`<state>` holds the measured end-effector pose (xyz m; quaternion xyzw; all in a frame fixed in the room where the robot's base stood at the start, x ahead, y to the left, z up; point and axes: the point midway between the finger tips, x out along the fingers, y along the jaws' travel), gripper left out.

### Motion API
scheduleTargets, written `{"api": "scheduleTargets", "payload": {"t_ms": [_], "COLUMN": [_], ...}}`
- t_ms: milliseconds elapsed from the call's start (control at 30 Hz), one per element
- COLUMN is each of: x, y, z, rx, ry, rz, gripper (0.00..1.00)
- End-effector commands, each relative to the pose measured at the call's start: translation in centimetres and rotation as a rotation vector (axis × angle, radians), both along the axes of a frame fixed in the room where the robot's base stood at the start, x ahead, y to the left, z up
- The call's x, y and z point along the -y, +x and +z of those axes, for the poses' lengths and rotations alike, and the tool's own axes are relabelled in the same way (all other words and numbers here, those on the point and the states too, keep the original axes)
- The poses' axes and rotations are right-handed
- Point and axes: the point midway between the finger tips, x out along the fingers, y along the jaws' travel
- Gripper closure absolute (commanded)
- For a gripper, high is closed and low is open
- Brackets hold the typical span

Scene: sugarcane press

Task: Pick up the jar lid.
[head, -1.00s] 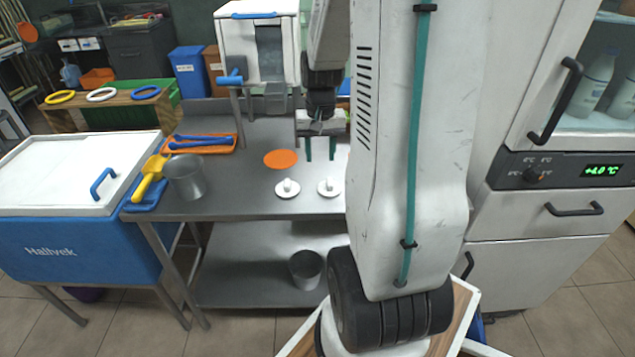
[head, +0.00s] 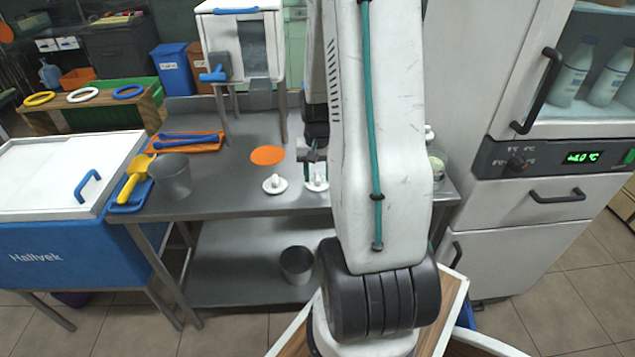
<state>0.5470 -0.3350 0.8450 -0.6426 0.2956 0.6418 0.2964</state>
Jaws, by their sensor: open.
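Two round white lids with upright knobs lie on the steel table, the left lid (head: 275,184) and the right lid (head: 316,183). I cannot tell from the picture which one is the jar lid. My gripper (head: 316,173) is open and points down at the right lid, close to its knob. My own arm hides part of the gripper, so whether the fingers touch the lid cannot be seen. The left lid stands clear of the gripper.
An orange disc (head: 267,155) lies behind the lids. A metal cup (head: 171,178), a yellow scoop (head: 134,181) and an orange tray (head: 207,147) are on the left. A white press-like machine (head: 222,45) stands behind. A glass jar (head: 437,166) shows partly at the right.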

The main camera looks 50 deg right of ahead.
Motion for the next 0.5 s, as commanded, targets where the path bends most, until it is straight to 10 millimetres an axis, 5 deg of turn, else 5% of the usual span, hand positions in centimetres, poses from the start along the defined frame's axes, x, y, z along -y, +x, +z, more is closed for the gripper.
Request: {"api": "scheduleTargets", "payload": {"t_ms": [67,233,500], "x": [0.00,-0.01,-0.01], "y": [0.00,0.00,0.00], "z": [0.02,0.04,0.05], "rx": [0.000,0.000,0.000], "ry": [0.000,0.000,0.000], "rz": [0.000,0.000,0.000], "gripper": [0.58,1.00,1.00]}}
